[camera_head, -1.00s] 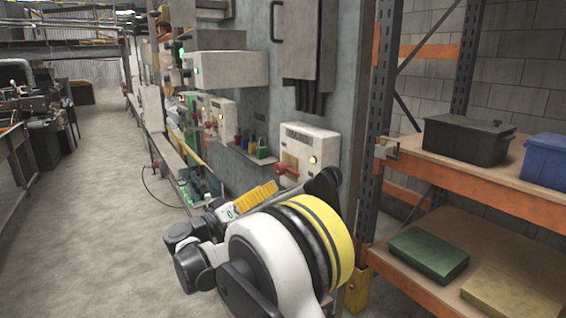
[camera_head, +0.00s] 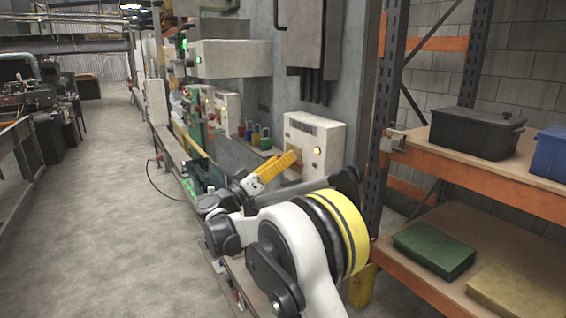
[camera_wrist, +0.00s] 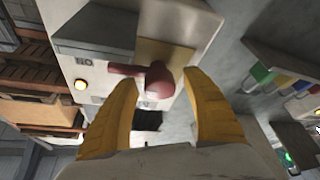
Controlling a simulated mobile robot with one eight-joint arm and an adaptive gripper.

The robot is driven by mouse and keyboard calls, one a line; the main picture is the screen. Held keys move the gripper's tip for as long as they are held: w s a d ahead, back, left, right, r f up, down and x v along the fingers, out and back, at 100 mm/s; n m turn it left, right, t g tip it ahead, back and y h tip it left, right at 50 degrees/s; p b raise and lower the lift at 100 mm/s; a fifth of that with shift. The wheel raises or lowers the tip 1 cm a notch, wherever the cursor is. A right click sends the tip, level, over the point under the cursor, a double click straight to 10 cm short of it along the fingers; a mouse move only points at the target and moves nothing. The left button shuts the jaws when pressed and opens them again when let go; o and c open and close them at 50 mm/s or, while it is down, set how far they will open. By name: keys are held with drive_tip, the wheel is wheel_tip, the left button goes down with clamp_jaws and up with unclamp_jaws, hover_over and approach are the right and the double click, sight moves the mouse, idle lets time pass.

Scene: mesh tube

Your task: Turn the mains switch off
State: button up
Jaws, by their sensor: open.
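The mains switch box (camera_head: 324,137) is a pale panel on the grey wall, with a small lit lamp (camera_head: 317,151). Its red rotary handle (camera_wrist: 157,80) shows in the wrist view, on a yellowish plate (camera_wrist: 168,54), with its lever pointing left in that picture. The lit lamp (camera_wrist: 81,86) is beside lettering that reads upside down. My gripper (camera_head: 296,158) has yellow fingers and is in front of the box, hiding most of the handle in the head view. In the wrist view my gripper (camera_wrist: 160,76) is open, one finger on each side of the handle; I cannot tell whether they touch it.
Several coloured padlocks (camera_head: 256,135) hang on the wall left of the box. An orange-framed shelf (camera_head: 447,172) stands at the right, holding a black bin (camera_head: 474,134) and a green case (camera_head: 434,249). The floor (camera_head: 100,210) at the left is clear.

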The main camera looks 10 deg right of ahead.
drive_tip(key=c, duration=1.2)
drive_tip(key=shift+n+t+y, duration=0.3)
drive_tip(key=shift+n, duration=0.3)
drive_tip(key=n+p, duration=0.1)
drive_tip(key=n, duration=0.1)
drive_tip(key=n+t+y+p, duration=0.1)
drive_tip(key=n, duration=0.1)
drive_tip(key=shift+n+y, duration=0.3)
drive_tip(key=shift+n, duration=0.1)
drive_tip(key=n+y+p, duration=0.2)
drive_tip(key=n, duration=0.3)
drive_tip(key=shift+w, duration=0.1)
drive_tip(key=n+y+p, duration=0.1)
drive_tip(key=n, duration=0.1)
drive_tip(key=n+p, duration=0.1)
drive_tip(key=n, duration=0.1)
drive_tip(key=shift+f+g+y, duration=0.1)
drive_tip(key=shift+g+y, duration=0.2)
drive_tip(key=shift+y, duration=0.1)
drive_tip(key=n+g+p, duration=0.1)
drive_tip(key=n+p, duration=0.1)
drive_tip(key=n, duration=0.2)
drive_tip(key=shift+f+y, duration=0.15)
drive_tip(key=shift+y, duration=0.15)
drive_tip(key=shift+g, duration=0.3)
